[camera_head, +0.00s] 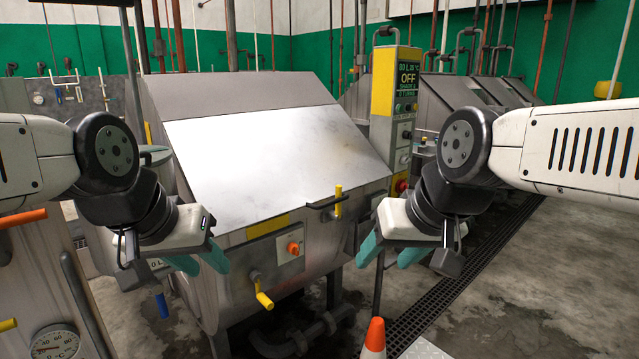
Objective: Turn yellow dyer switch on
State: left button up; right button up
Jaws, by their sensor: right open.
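The dyer (270,150) is a large steel machine with a sloped lid in the middle. Its yellow-topped control column (383,82) stands at its right, and the display (408,78) reads OFF. A red knob on a yellow plate (400,186) sits low on the column, close to my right arm. An orange knob (293,248) is on the dyer's front plate. My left gripper (201,261) is open and empty in front of the dyer's left side. My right gripper (391,254) is open and empty, right of the dyer's front and below the red knob.
A yellow valve handle (264,298) and a yellow lid lever (338,200) stick out from the dyer. An orange cone (375,338) stands at the bottom, beside a floor grate (455,290). More machines (470,98) stand behind. The floor at right is clear.

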aim_at(401, 186)
jog(key=z, duration=0.75)
jog(key=i+l, duration=0.4)
jog(key=i, duration=0.2)
jog(key=i+l, duration=0.4)
jog(key=i, duration=0.2)
jog(key=i+l, duration=0.4)
jog(key=i, duration=0.15)
jog(key=i+l, duration=0.4)
jog(key=i, duration=0.2)
